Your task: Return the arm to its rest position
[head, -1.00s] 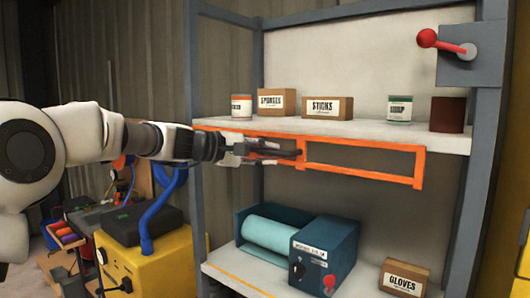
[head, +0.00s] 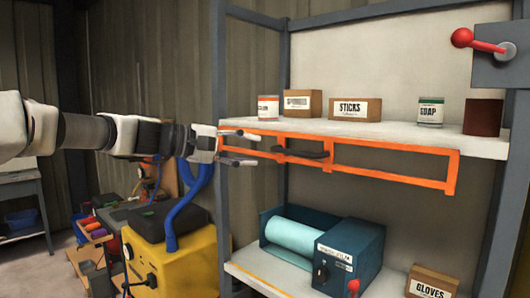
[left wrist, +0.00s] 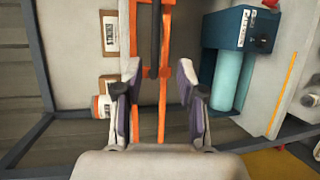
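My left arm (head: 75,133) reaches in from the left in the head view. My left gripper (head: 254,149) is open and empty, with its two fingertips apart in front of the left part of the orange rack (head: 392,176). In the left wrist view, the gripper (left wrist: 160,88) has its fingers spread, with orange bars between and beyond them. A dark elongated object (head: 302,153) lies at the orange rack, a little beyond the fingertips; it also shows in the left wrist view (left wrist: 155,35). My right gripper is not in view.
The upper shelf (head: 400,133) carries cans and boxes, including the STICKS box (head: 355,109). A teal machine (head: 350,257) and a GLOVES box (head: 432,282) stand below. A grey post (head: 221,75) is close beside the gripper. A yellow unit (head: 190,262) stands lower left.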

